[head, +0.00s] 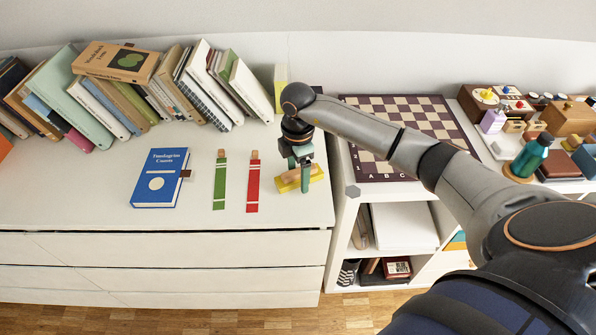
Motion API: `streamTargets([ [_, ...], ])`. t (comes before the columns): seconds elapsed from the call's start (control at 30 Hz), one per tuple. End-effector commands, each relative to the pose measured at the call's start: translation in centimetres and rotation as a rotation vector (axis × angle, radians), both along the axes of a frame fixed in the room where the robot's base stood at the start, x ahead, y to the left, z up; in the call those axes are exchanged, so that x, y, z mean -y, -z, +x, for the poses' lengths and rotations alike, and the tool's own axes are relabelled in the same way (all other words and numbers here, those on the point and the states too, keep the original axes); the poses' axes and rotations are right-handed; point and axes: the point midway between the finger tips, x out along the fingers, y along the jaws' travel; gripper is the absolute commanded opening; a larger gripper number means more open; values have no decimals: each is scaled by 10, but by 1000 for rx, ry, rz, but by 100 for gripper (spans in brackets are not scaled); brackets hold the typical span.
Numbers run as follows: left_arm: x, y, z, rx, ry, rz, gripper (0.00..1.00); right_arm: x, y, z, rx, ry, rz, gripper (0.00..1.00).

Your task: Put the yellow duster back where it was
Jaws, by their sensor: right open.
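The yellow duster (316,174) lies on the white dresser top (110,205) near its right edge. My left gripper is not in view.
A blue book (160,190), a green strip (220,185) and a red strip (253,187) lie left of the duster. Leaning books (90,110) line the back. A pale yellow upright block (281,85) stands behind my gripper. A chessboard (430,115) lies on the right-hand shelf.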

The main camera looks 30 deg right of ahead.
Motion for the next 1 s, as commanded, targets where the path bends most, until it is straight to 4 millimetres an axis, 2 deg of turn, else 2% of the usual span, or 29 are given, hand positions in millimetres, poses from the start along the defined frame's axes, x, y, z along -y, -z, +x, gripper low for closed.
streamTargets([
  [0.17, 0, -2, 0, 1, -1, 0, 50, 0, -18, 1, 4, -1, 0, 82],
  [0.4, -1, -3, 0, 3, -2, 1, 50, 0, -70, 2, 6, -1, 0, 82],
  [0.6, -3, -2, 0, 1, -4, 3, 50, 0, -106, 1, 4, 0, 0, 82],
  [0.8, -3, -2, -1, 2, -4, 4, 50, 0, -122, 1, 1, 0, 1, 82],
  [1.0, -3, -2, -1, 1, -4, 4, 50, 0, -123, 0, 0, 0, 0, 82],
])
